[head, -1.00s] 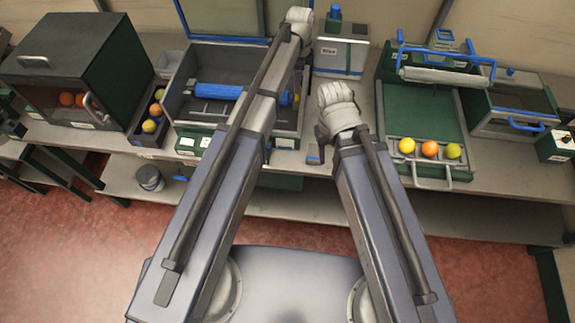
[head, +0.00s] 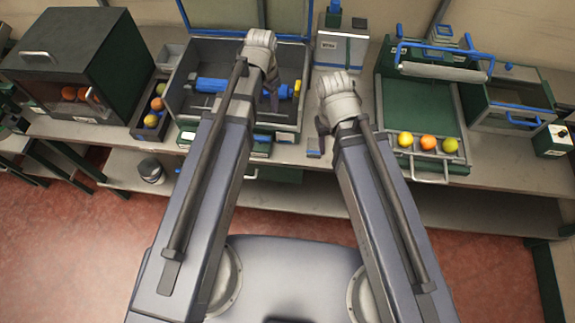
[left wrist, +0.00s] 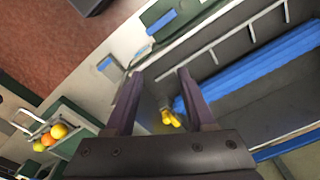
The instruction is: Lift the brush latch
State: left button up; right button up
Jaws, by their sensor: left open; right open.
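The brush (head: 212,86) is a blue roller lying across an open grey box; it also shows in the left wrist view (left wrist: 262,72). A small yellow latch (head: 297,88) is at the brush's right end. In the left wrist view the yellow latch (left wrist: 170,118) appears between my left gripper's fingers, seemingly beyond them; I cannot tell whether they touch it. My left gripper (head: 273,97) is open over the right part of the box, its arm hiding part of the brush. My right gripper (head: 322,128) is open and empty right of the box, its fingers partly hidden.
The box's lid (head: 250,14) stands raised behind it. A green tray (head: 420,105) with yellow, orange and green fruit is on the right. A dark cabinet (head: 75,60) and a narrow bin (head: 140,122) with fruit are on the left. A white-grey unit (head: 338,52) stands behind my right gripper.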

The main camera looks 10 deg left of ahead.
pick_arm(q)
jog(key=s+d+f+n+b, duration=0.1)
jog(key=s+d+f+b, duration=0.3)
jog(key=s+f+b, duration=0.2)
jog(key=s+d+f+n+y+b, duration=0.1)
jog(key=s+d+f+b, duration=0.2)
jog(key=s+f+b, duration=0.4)
jog(key=shift+d+f+g+b, duration=0.3)
jog(key=shift+d+f+b, duration=0.05)
jog(key=shift+f+b, duration=0.85)
